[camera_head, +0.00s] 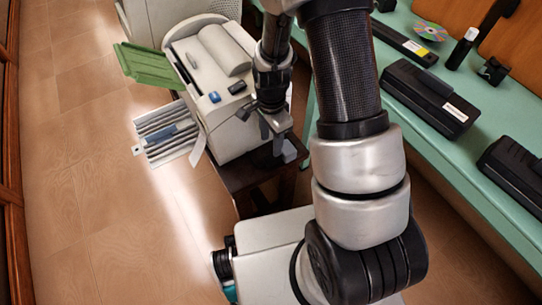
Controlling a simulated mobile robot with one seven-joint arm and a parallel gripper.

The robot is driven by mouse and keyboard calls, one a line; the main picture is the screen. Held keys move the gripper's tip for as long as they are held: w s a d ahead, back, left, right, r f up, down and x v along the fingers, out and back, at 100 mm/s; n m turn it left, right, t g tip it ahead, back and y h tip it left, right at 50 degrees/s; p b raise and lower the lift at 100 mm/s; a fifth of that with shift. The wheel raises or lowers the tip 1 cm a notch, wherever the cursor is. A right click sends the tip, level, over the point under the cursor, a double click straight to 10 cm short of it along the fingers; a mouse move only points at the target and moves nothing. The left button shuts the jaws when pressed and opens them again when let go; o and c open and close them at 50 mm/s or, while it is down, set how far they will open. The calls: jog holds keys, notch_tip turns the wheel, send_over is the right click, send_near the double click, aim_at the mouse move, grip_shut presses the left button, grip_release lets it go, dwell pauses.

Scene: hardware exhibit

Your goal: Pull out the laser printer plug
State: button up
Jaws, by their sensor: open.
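The white laser printer (228,135) stands on a small dark stand (235,180), with a green tray (146,67) and a slatted grey tray (165,130) out at its left. My gripper (277,132) points down beside the printer's right front corner. It is open, with nothing visible between its fingers. A small grey block (289,150) sits just below the fingertips at the printer's side; it may be the plug, but I cannot tell. Whether the fingers touch it is unclear. My arm hides part of the printer's right side, and no cord is clearly visible.
A green table (415,125) runs along the right, holding black devices (430,98), a disc (430,31) and a small bottle (461,48). A wooden panelled wall edge (10,150) lies at the far left. The tiled wooden floor (100,200) between is clear.

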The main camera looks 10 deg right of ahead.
aim_at(271, 157)
notch_tip(271, 157, down, 8)
jog(key=shift+r+b, duration=0.1)
jog(key=shift+b, duration=0.8)
jog(key=shift+c, duration=0.5)
